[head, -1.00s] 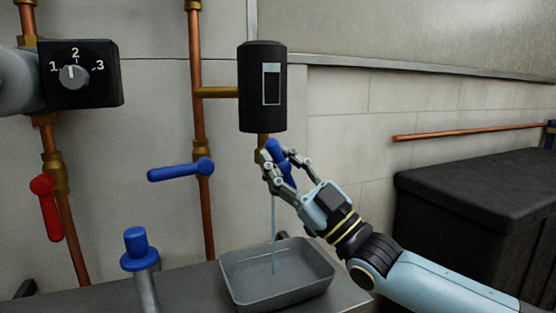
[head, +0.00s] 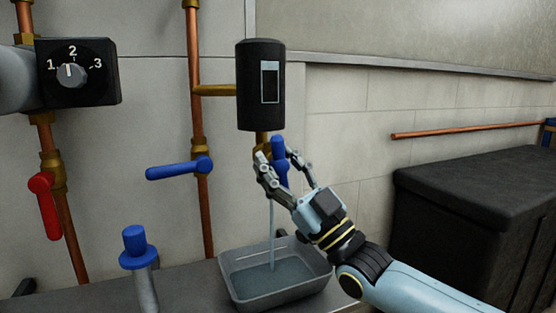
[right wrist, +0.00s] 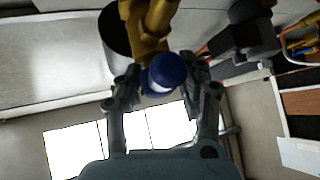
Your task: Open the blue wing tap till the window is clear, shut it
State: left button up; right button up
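The blue wing tap (head: 279,158) sits below a black cylinder (head: 245,85) on a brass fitting. The cylinder's tall window (head: 270,83) is pale at the top and dark below. A thin stream of water (head: 272,220) falls from under the tap into a grey tray (head: 237,286), which holds some water. My right gripper (head: 279,160) has a finger on each side of the tap and appears shut on it. In the right wrist view the round blue tap end (right wrist: 165,73) lies between the fingertips. My left gripper is out of view.
A blue lever (head: 178,169) and a red lever (head: 44,205) are on copper pipes at the left. A dial box (head: 100,75) is above them. A blue-capped post (head: 135,240) stands left of the tray. A dark chest (head: 470,190) is at the right.

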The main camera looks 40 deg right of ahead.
jog(key=shift+o, duration=0.6)
jog(key=shift+r, duration=0.2)
jog(key=v, duration=1.2)
jog(key=shift+f, duration=0.1)
